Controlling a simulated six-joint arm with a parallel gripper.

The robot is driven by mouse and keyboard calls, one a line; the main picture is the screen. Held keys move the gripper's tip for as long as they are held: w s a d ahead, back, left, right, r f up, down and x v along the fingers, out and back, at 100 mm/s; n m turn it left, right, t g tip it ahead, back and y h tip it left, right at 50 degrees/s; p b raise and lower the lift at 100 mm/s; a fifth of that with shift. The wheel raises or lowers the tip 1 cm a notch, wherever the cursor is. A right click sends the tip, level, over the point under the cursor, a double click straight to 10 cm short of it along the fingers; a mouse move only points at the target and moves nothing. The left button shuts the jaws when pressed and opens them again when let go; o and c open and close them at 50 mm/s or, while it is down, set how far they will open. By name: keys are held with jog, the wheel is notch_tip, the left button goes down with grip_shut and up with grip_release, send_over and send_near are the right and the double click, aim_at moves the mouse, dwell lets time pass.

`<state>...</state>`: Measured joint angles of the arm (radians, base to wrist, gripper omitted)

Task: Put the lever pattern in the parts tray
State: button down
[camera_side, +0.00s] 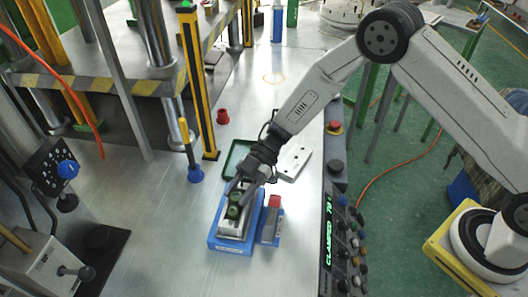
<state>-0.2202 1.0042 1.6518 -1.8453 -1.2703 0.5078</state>
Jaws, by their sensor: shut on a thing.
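My gripper (238,194) points down over a blue fixture (231,245) holding a pale metal block. It is shut on a small dark green piece (233,212), which looks like the lever pattern. The piece is at the top of the block; I cannot tell whether it is still touching it. The fingers and wrist hide part of it. A dark green shallow tray (228,160), which looks like the parts tray, lies on the bench behind my gripper, partly hidden by my wrist.
A blue clamp with a red top (275,201) stands right of the fixture. A grey plate (296,162) lies beside the tray. A control panel (345,240) reads "CLAMPED".

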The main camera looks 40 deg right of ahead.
jog(key=shift+f, duration=0.2)
jog(key=shift+c, duration=1.4)
grip_release()
jog(key=shift+v, duration=3.95)
jog(key=shift+a, duration=0.1)
jog(key=shift+w+r, duration=0.1)
jog(key=shift+w, duration=0.05)
